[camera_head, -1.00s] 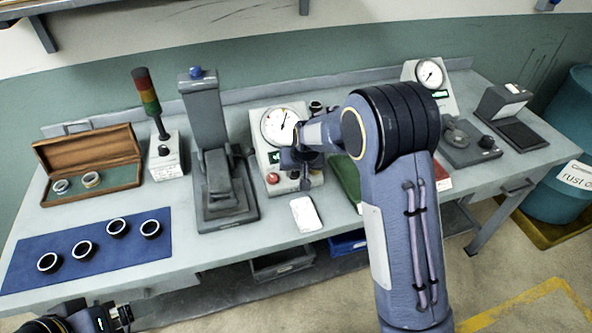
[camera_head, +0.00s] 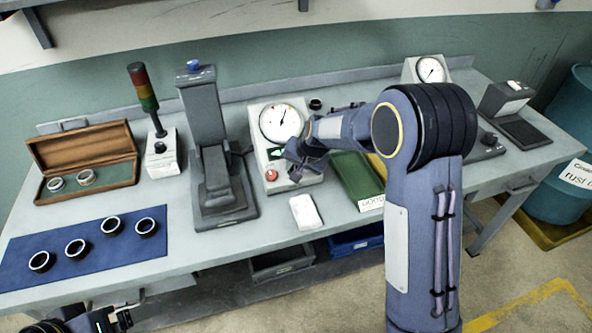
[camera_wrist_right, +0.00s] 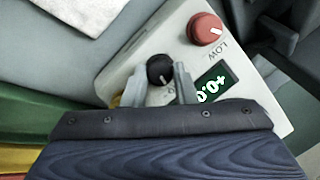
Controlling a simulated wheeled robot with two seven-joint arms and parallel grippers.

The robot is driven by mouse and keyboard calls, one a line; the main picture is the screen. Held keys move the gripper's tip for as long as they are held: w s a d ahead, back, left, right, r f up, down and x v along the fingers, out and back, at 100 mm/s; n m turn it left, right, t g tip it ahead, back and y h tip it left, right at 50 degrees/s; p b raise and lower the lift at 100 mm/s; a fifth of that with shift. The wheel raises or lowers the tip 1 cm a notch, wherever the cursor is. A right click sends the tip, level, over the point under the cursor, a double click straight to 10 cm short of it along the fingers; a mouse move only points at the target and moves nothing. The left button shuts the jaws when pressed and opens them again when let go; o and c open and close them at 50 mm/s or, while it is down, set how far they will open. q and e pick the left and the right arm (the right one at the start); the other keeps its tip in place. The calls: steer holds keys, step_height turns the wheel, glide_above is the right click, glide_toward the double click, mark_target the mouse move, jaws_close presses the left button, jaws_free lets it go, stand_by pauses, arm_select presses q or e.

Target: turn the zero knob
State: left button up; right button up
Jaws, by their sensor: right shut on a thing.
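The zero knob, a black knob with a white mark (camera_wrist_right: 160,69), is on the sloped front of the gauge box (camera_head: 258,150). My right gripper (camera_wrist_right: 160,78) has a finger on each side of it and is shut on it. The knob's label is mostly hidden by a finger. A green display (camera_wrist_right: 210,86), partly covered, reads about +0.0. A red knob (camera_wrist_right: 206,29) marked LOW is beside it. In the head view my right gripper (camera_head: 296,172) covers the black knob. The dial (camera_head: 281,123) has its needle up and slightly right. My left gripper (camera_head: 122,318) is at the lower left edge, away from the table.
A grey press stand (camera_head: 215,150) is left of the gauge box. A white pad (camera_head: 305,212) lies in front. A green tray (camera_head: 358,180) is to the right. Several dark rings lie on a blue mat (camera_head: 30,260). A wooden case (camera_head: 80,140) is at the left.

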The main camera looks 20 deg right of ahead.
steer(key=shift+m+t+y+b, duration=0.35)
steer(key=shift+m+b, duration=0.2)
steer(key=shift+m, duration=0.95)
steer(key=shift+d, duration=0.1)
steer(key=shift+s, duration=0.1)
steer(key=o, duration=1)
steer(key=v, duration=0.7)
steer(key=shift+r, duration=0.3)
steer(key=shift+s+d, duration=0.1)
steer(key=shift+s, duration=0.05)
